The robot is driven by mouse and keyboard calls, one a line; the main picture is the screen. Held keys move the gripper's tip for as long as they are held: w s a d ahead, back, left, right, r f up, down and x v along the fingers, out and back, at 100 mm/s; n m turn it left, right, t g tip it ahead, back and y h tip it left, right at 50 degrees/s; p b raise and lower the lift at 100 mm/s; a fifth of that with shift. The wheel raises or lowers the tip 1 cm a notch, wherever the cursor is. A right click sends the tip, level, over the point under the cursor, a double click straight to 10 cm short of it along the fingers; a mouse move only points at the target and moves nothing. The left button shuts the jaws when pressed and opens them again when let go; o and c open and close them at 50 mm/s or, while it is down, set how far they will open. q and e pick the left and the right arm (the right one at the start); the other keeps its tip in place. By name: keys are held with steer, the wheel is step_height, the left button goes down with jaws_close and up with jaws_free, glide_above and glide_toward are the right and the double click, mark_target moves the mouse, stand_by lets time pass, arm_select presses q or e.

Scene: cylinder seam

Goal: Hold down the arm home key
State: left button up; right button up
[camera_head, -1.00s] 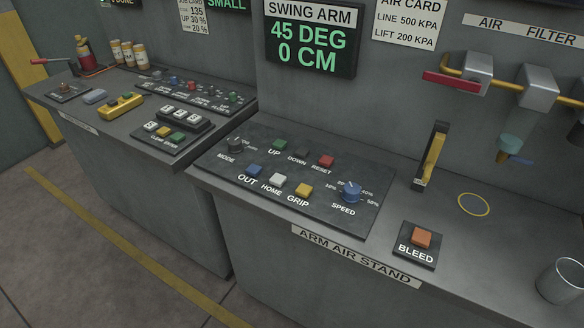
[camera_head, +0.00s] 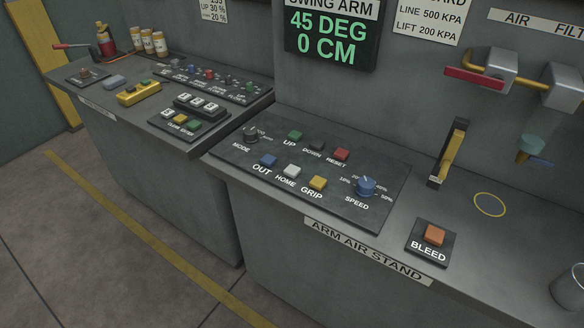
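The home key is a white square button (camera_head: 291,171) labelled HOME on the dark control panel (camera_head: 228,160) of the arm air stand. It sits between the blue OUT key (camera_head: 268,160) and the yellow GRIP key (camera_head: 318,182). Nothing touches it. The swing arm display (camera_head: 333,32) on the wall above reads 45 DEG and 0 CM. Neither of my grippers is in view.
The same panel holds the MODE knob (camera_head: 251,133), green UP key (camera_head: 295,135), DOWN key (camera_head: 317,146), red RESET key (camera_head: 341,154) and blue SPEED knob (camera_head: 366,186). An orange BLEED button (camera_head: 434,235) and a yellow-handled lever (camera_head: 453,152) stand to the right.

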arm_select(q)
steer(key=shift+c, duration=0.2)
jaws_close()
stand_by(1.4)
